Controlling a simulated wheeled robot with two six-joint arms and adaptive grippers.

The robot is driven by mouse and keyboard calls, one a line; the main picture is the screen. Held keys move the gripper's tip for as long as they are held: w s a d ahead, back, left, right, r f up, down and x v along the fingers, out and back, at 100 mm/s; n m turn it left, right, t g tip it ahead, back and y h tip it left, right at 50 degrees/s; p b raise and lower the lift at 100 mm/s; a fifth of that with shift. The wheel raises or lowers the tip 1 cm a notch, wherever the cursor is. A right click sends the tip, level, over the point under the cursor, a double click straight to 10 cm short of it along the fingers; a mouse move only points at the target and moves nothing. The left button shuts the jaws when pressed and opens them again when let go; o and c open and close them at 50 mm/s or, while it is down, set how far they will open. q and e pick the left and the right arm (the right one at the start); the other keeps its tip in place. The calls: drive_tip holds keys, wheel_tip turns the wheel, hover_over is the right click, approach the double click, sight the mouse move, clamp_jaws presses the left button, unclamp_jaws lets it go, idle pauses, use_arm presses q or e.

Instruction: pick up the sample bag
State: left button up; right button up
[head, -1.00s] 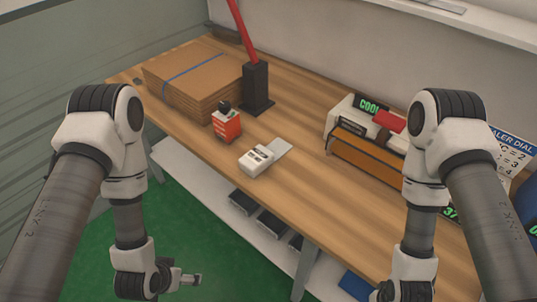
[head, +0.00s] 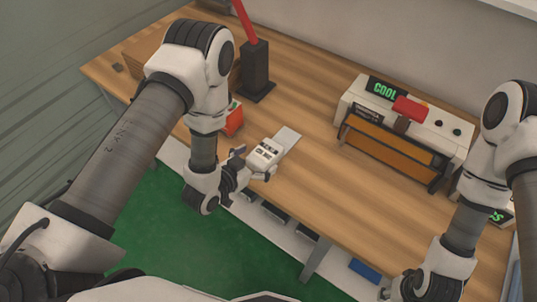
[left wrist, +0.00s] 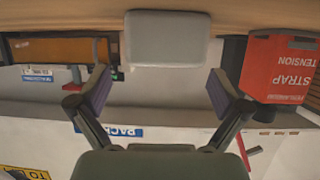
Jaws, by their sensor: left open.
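A small white item (head: 263,152) with dark markings lies near the front edge of the table, on the near end of a flat grey strip (head: 288,138). It is the only thing here that could be the sample bag; I cannot tell for certain. My left gripper (head: 253,166) is at the table edge just in front of it, fingers open toward it. In the left wrist view the pale rounded item (left wrist: 167,38) sits ahead, between the open fingers and apart from them. My right gripper (head: 395,290) is low at the bottom edge, only partly visible.
The wooden table (head: 330,205) has free room to the right of the item. A red box (head: 233,118) stands close left, marked "STRAP TENSION" in the left wrist view (left wrist: 282,70). A sealer with an orange front (head: 390,145) and a black post (head: 255,70) stand farther back.

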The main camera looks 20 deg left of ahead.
sight(264, 154)
use_arm(q)
drive_tip(key=x, duration=0.1)
drive_tip(key=b+x, duration=0.1)
drive_tip(key=x, duration=0.3)
drive_tip(key=shift+w+a+f+b, duration=0.1)
drive_tip(key=shift+a+f+b, duration=0.1)
drive_tip(key=shift+a+b, duration=0.1)
drive_tip(key=shift+d+r, duration=0.1)
drive_tip(key=shift+r, duration=0.05)
drive_tip(key=shift+c, duration=0.4)
drive_tip(key=c, duration=1.2)
